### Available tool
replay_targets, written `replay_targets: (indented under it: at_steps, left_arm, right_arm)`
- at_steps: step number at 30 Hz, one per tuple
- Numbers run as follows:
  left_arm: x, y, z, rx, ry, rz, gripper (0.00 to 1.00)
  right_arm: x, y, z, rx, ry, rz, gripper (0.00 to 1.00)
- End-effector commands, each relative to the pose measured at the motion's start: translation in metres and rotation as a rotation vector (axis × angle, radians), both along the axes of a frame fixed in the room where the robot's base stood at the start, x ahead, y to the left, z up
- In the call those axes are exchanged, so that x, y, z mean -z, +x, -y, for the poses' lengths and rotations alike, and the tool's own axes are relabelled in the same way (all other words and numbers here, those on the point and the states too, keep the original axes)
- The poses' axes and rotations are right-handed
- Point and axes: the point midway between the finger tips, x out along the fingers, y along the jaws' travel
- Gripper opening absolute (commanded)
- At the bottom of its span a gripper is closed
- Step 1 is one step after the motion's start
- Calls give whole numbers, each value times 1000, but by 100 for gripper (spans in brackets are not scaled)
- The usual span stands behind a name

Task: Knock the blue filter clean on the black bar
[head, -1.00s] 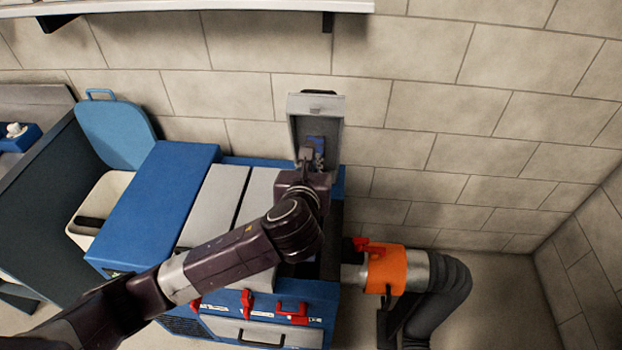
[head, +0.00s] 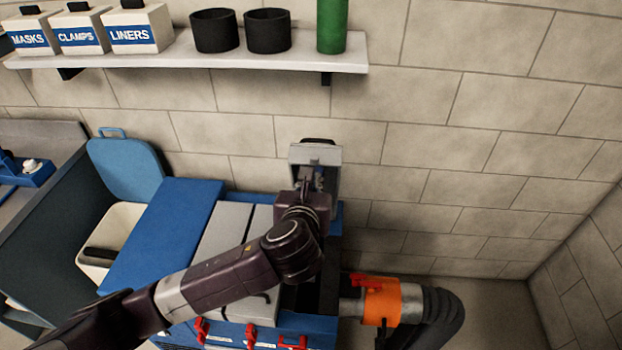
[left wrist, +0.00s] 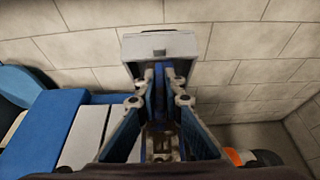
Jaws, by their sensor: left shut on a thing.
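My left gripper (head: 316,181) is in front of the raised grey lid at the back of the blue machine. In the left wrist view the gripper (left wrist: 160,82) is shut on a narrow blue piece, the blue filter (left wrist: 159,92), seen edge-on between the fingers. In the head view the filter is mostly hidden by my wrist and fingers. A black bar (head: 103,254) lies across the white bin (head: 124,222) at the left, well apart from the gripper. My right gripper is not in view.
The grey lid (head: 316,153) stands open against the wall. The machine's blue top (head: 165,230) lies between bin and gripper. A raised blue bin lid (head: 126,170) stands behind the bin. A shelf (head: 200,60) with boxes and cups hangs above. An orange hose collar (head: 392,301) is at right.

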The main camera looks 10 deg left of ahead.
Motion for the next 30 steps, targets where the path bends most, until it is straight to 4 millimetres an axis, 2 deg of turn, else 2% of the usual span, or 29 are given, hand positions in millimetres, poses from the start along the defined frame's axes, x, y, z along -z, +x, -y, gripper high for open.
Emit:
replay_targets:
  at_steps: [1,9,23,30]
  left_arm:
    - [-10,0,0,0,0,2,0]
    - [-38,2,0,0,-3,13,0]
    - [-78,1,0,0,-2,8,0]
    - [-96,1,0,0,-3,7,0]
  right_arm:
    - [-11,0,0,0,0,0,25]
    - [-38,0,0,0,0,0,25]
    - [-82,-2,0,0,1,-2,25]
    - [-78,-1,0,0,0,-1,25]
